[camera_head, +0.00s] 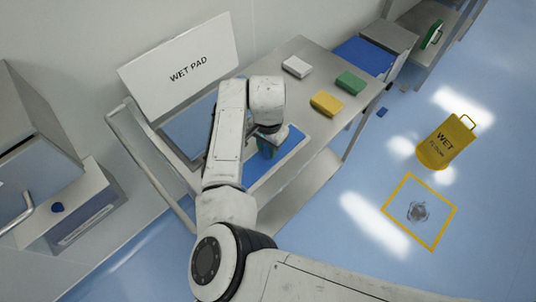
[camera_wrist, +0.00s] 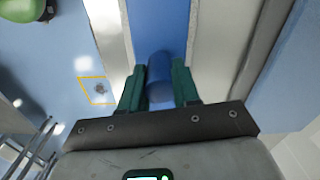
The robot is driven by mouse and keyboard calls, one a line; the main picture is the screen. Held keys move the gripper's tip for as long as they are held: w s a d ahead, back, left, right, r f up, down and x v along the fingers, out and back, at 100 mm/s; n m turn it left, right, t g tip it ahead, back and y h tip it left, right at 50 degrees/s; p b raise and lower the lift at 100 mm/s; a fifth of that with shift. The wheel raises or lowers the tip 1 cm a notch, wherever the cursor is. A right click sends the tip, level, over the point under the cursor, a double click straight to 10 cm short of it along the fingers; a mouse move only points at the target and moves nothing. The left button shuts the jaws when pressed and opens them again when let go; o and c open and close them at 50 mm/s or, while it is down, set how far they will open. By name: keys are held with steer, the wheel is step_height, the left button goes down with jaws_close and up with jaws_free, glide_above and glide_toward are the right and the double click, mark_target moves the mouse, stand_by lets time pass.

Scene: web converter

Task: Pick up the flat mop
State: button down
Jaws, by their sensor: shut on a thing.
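My gripper (camera_head: 267,147) is low over the steel cart in the head view, mostly hidden by my own arm. In the wrist view its two green fingers (camera_wrist: 159,80) are closed on the sides of a blue rounded piece, which looks like the handle of the flat mop (camera_wrist: 160,72). A flat blue strip (camera_head: 284,154) lies under my gripper on the cart top, and it runs away beyond the fingers in the wrist view. I cannot tell whether the handle and strip are one piece, or whether the mop is clear of the cart.
The steel cart (camera_head: 325,180) also bears white (camera_head: 297,67), yellow (camera_head: 326,104) and green (camera_head: 350,83) blocks. A "WET PAD" sign (camera_head: 185,72) stands behind. On the floor are a yellow wet sign (camera_head: 446,142) and a yellow square outline (camera_head: 384,208) around a small puddle.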

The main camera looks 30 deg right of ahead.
steer(key=shift+r, duration=0.1)
steer(key=shift+r+b, duration=0.3)
steer(key=shift+r, duration=0.2)
steer(key=s+d+r+b, duration=0.1)
steer(key=s+d+r, duration=0.2)
steer(key=s+r, duration=0.9)
steer(key=shift+s+d+b, duration=0.35)
steer(key=shift+s+d, duration=0.05)
steer(key=shift+s, duration=0.35)
steer(key=shift+f, duration=0.1)
